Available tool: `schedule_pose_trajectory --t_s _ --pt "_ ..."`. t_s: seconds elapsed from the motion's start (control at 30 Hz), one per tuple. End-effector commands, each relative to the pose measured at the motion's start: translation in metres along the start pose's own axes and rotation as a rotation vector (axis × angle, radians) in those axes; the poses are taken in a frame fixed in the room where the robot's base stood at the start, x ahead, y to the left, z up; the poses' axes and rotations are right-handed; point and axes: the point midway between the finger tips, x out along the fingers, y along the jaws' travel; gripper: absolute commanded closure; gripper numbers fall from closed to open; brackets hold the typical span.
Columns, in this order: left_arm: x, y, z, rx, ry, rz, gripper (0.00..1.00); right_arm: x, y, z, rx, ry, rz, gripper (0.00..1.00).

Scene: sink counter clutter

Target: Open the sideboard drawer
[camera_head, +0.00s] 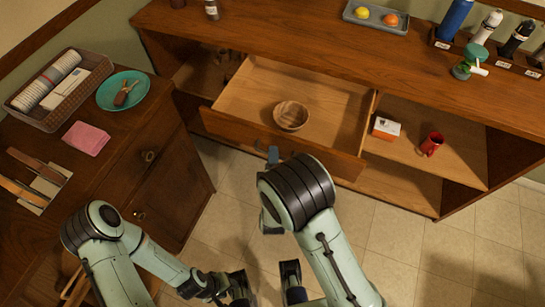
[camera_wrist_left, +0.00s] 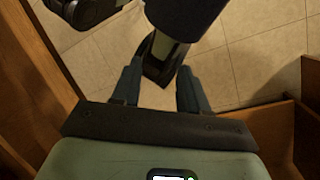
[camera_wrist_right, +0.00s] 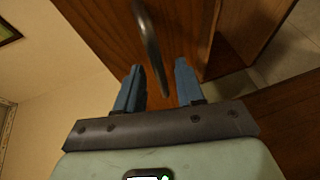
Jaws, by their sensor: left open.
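The sideboard drawer (camera_head: 330,93) is pulled out, with its inside showing and a wooden bowl (camera_head: 291,115) in it. In the right wrist view, a dark bar handle (camera_wrist_right: 148,35) on a wooden front reaches between the two fingers of my right gripper (camera_wrist_right: 160,78). A gap shows between these fingers, and they do not look closed on the bar. In the head view my right forearm hides most of that gripper at the drawer front. My left gripper (camera_wrist_left: 156,75) is open and empty, low over the floor, with a dark arm link beyond its fingers.
The sideboard top (camera_head: 290,38) carries a tray (camera_head: 375,18) with yellow and orange fruit, and several bottles. A white-orange box (camera_head: 386,128) and red mug (camera_head: 432,144) stand on the right shelf. A left cabinet (camera_head: 150,165) holds a basket and teal plate (camera_head: 123,91). Tiled floor lies between.

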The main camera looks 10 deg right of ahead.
Motion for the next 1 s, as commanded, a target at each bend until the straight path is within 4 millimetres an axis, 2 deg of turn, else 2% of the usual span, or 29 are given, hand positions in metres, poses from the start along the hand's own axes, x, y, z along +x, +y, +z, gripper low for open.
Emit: schedule_pose_trajectory --t_s 0.17,0.4,0.5,0.8,1.0 --pt "-0.001 0.0 0.001 0.0 -0.001 0.0 0.56 -0.025 0.0 -0.001 -0.002 0.004 -0.002 0.62" --pt "-0.003 0.001 0.002 0.0 -0.004 -0.001 0.56 -0.084 0.0 -0.001 -0.004 0.007 -0.003 0.62" --pt "-0.021 0.005 0.01 -0.002 -0.029 -0.005 0.56 -0.109 0.005 -0.001 -0.011 0.006 -0.003 0.62" --pt "-0.06 0.019 0.005 0.003 -0.016 -0.001 0.56 -0.125 0.003 -0.001 -0.003 0.0 0.0 0.62" --pt "-0.069 0.023 0.004 0.004 -0.014 -0.001 0.56 -0.13 0.002 0.0 -0.001 0.0 0.001 0.62"
